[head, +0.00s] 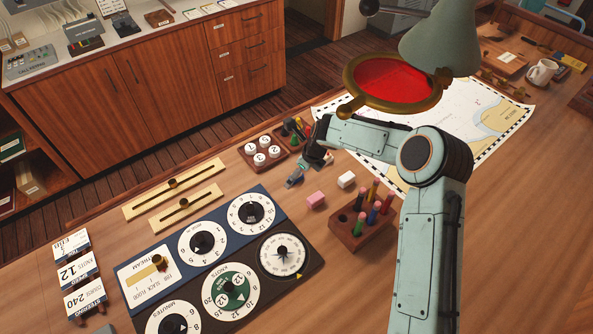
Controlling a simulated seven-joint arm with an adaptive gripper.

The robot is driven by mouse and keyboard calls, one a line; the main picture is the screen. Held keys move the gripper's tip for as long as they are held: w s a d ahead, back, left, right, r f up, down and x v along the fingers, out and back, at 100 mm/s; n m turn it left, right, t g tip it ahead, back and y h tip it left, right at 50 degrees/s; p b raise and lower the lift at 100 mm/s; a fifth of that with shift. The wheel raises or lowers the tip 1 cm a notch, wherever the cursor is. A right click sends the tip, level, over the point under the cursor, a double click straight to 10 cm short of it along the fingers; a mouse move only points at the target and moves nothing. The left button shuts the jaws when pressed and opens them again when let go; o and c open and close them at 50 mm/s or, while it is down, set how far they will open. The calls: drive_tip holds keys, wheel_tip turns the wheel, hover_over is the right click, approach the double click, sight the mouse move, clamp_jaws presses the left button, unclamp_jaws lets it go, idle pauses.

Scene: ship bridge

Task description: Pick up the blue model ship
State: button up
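My gripper (305,167) is low over the desk, just right of the wooden tray (251,157). Its dark body and small grey fingers point down to the left; they are too small to tell whether they are open or shut. I cannot clearly make out a blue model ship. Small coloured pieces (294,130), among them green, red and yellow ones, stand in the tray's far right part, partly hidden by my gripper. A small blue-grey shape shows at the fingertips, but I cannot tell whether it is a finger or a held thing.
A pink block (316,200) and a white block (346,180) lie near my gripper. A wooden holder (347,235) with coloured pegs stands nearer. The dial panel (265,288) fills the front left. A chart (493,112) lies behind my arm. A red-glassed lamp (395,82) hangs above.

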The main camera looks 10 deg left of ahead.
drive_tip(key=m, duration=0.1)
drive_tip(key=w+m, duration=0.1)
drive_tip(key=m, duration=0.1)
drive_tip(key=shift+w+d+r+t, duration=0.15)
drive_tip(key=shift+d+r+t, duration=0.05)
drive_tip(key=shift+t, duration=0.1)
drive_tip(key=shift+f+m, duration=0.2)
drive_tip(key=shift+m, duration=0.2)
drive_tip(key=x, duration=0.6)
drive_tip(key=shift+w+f, duration=0.1)
drive_tip(key=shift+f, duration=0.1)
drive_tip(key=c, duration=1)
